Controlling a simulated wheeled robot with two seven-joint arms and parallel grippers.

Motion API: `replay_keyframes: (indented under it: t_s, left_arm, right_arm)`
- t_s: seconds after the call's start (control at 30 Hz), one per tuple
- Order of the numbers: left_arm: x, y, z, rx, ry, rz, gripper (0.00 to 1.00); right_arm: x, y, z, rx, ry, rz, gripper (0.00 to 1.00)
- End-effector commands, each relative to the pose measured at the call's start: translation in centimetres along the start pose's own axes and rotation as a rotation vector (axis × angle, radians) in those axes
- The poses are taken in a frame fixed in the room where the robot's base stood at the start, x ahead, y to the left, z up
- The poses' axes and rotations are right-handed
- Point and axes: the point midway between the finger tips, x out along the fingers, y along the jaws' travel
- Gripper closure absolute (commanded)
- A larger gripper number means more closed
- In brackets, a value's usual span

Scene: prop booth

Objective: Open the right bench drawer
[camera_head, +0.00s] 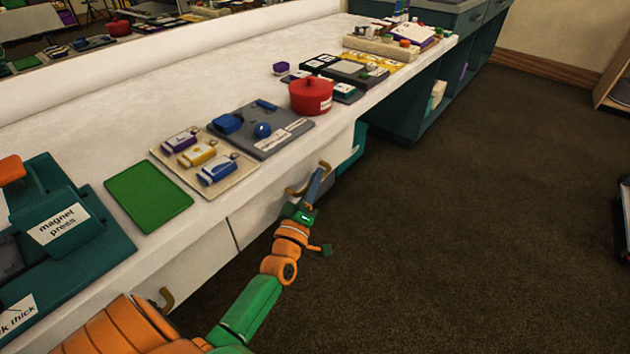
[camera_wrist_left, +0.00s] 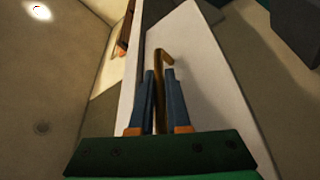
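The right bench drawer (camera_head: 262,212) is a pale front under the white bench top, with a bronze bar handle (camera_head: 294,192). My left gripper (camera_head: 319,173) reaches this handle from the front. In the left wrist view, the handle (camera_wrist_left: 159,60) runs between the two blue fingers (camera_wrist_left: 159,75), which sit close against it on both sides. The gripper looks shut on the handle. The fingers and wrist hide part of the handle and the drawer's right end. I cannot tell whether the drawer stands slightly out. My right gripper is not in view.
A second drawer handle (camera_head: 166,299) shows further left. The bench top (camera_head: 120,110) holds a magnet press (camera_head: 65,225), a green mat (camera_head: 148,195), a tray of labelled items (camera_head: 242,180) and a red pot (camera_head: 311,95). The dark carpet (camera_head: 450,210) in front is clear.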

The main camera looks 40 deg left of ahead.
Motion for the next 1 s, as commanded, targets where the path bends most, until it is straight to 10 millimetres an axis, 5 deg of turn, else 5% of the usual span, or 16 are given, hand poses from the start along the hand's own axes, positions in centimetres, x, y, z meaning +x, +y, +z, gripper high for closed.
replay_keyframes:
  t_s: [1.0]
  left_arm:
    - [-0.02,0.02,0.03,0.0,0.0,0.001,1.0]
  right_arm:
    - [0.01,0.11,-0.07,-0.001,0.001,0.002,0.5]
